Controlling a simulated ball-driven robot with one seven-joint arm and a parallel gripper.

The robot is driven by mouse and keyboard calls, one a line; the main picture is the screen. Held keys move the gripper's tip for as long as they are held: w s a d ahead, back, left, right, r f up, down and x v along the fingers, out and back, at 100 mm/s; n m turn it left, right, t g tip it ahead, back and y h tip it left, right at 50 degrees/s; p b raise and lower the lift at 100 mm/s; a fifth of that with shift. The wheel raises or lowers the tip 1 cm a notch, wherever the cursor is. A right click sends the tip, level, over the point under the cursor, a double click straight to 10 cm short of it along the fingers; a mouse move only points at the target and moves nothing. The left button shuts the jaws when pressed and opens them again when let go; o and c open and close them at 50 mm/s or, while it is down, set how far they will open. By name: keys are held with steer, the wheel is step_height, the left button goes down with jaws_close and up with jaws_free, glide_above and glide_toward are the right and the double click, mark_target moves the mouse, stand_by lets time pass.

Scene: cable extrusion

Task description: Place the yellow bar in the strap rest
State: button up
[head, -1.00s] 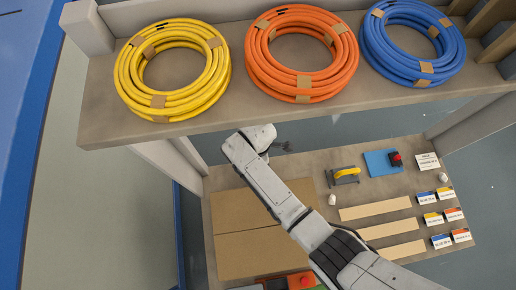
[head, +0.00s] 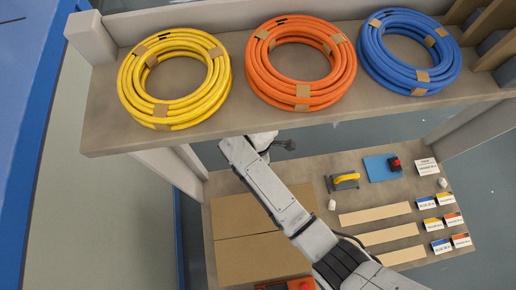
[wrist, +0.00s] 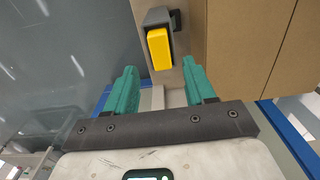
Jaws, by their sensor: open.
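A yellow bar (head: 346,178) shows on the lower table in the head view, with a dark grey piece (head: 331,184) beside and under it. In the wrist view a yellow block (wrist: 160,48), apparently the same bar, lies against a grey holder (wrist: 155,16), beyond my fingertips. I cannot tell whether this grey piece is the strap rest. My gripper (wrist: 160,80) is open, with its two green fingers apart and nothing between them.
A shelf (head: 105,110) with yellow (head: 150,105), orange (head: 270,85) and blue (head: 385,70) coils stands above the table. Cardboard (head: 260,250) lies left on the table. A blue mat (head: 376,168) with a red-black item, pale strips (head: 375,213) and several small boxes lie right.

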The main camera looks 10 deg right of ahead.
step_height(320, 180, up, 7)
steer(key=s+d+r+m, duration=0.2)
steer(key=s+d+m, duration=0.7)
steer(key=s+d, duration=0.1)
steer(key=s+d+r+m+t, duration=0.1)
steer(key=s+d+r+m, duration=0.1)
steer(key=s+d+m, duration=0.7)
steer(key=s+d, duration=0.1)
steer(key=d, duration=0.2)
steer(key=shift+s+d+m, duration=0.3)
steer(key=shift+d+m, duration=0.1)
